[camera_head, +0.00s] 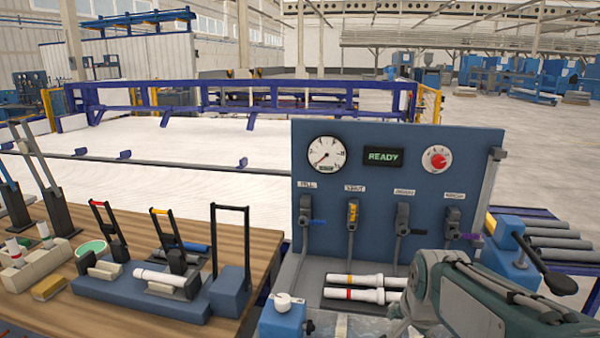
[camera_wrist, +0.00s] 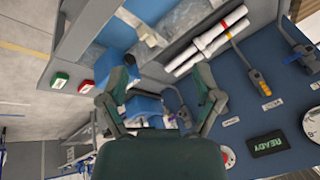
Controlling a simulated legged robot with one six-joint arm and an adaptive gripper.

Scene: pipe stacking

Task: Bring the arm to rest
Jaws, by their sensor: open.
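My gripper shows in the wrist view (camera_wrist: 165,68), its two fingers spread wide with nothing between them. It is above the blue test stand, and its fingers reach over blue blocks on the stand. In the head view my arm enters from the lower right, over the front right of the stand; its fingertips are not clear there. Two white pipes lie side by side on the stand's grey shelf, one with a yellow band (camera_head: 352,280) and one with a red band (camera_head: 354,295). Both pipes also show in the wrist view (camera_wrist: 212,38), apart from my fingers.
The upright blue panel (camera_head: 395,215) behind the pipes carries a gauge, several levers and a display reading READY. A wooden bench (camera_head: 230,245) at left holds a blue fixture with a white pipe (camera_head: 160,277). A roller conveyor (camera_head: 560,243) stands at right.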

